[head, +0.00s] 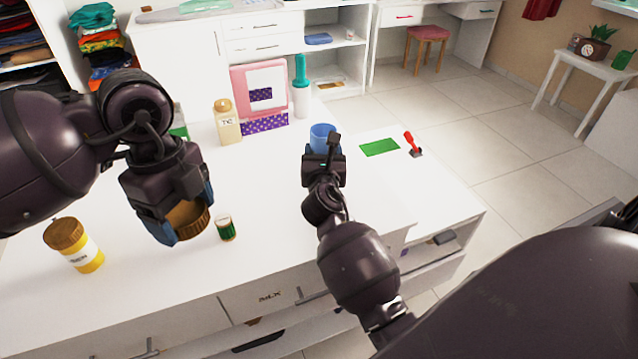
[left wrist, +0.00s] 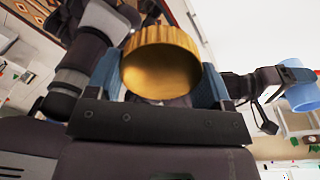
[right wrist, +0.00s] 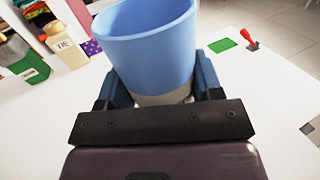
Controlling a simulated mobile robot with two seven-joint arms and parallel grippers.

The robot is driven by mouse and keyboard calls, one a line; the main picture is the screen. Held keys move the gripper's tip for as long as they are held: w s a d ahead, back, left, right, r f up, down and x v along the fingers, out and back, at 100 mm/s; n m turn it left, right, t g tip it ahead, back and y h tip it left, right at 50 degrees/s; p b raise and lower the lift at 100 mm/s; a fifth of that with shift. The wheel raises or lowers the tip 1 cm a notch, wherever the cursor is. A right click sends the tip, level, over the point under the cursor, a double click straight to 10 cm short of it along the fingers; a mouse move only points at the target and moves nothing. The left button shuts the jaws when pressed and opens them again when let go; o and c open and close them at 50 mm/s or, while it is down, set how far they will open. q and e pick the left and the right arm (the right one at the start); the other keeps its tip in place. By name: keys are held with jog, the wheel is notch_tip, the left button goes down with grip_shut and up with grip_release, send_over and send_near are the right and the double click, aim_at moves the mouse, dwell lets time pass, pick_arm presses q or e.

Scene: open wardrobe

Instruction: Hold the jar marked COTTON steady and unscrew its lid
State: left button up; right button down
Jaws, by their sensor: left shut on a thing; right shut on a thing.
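A blue open-topped jar (head: 323,131) is between the fingers of my right gripper (head: 323,158). In the right wrist view the blue jar (right wrist: 150,45) has no lid on, and a pale band shows low between the fingers; I cannot read any marking on it. My left gripper (head: 178,222) is shut on a round gold-brown ridged lid (head: 190,218), held above the white counter, to the left of and apart from the jar. The lid (left wrist: 160,65) fills the gap between the fingers in the left wrist view.
A yellow jar with a brown lid (head: 75,245) stands at left on the counter (head: 270,190). A small green-and-black cylinder (head: 226,229) stands near the lid.

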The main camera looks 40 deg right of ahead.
aim_at(181, 209)
pick_arm(q)
notch_tip(181, 209, down, 3)
jog(key=shift+w+b, duration=0.15)
jog(key=shift+b, duration=0.3)
pick_arm(e)
notch_tip(181, 209, down, 3)
jog(key=shift+w, duration=0.1)
notch_tip(181, 209, down, 6)
jog(key=b, duration=0.2)
jog(key=shift+r+b, duration=0.25)
jog(key=shift+b, duration=0.15)
jog(key=shift+f, duration=0.15)
pick_arm(q)
notch_tip(181, 209, down, 6)
jog(key=g, duration=0.1)
jog(key=shift+f, duration=0.15)
pick_arm(e)
jog(key=shift+r, duration=0.2)
pick_arm(q)
jog(key=shift+w, duration=0.1)
pick_arm(e)
jog(key=shift+f, duration=0.2)
jog(key=shift+c, duration=1.7)
grip_release()
pick_arm(q)
jog(key=shift+f, duration=0.2)
pick_arm(e)
jog(key=shift+o, duration=0.4)
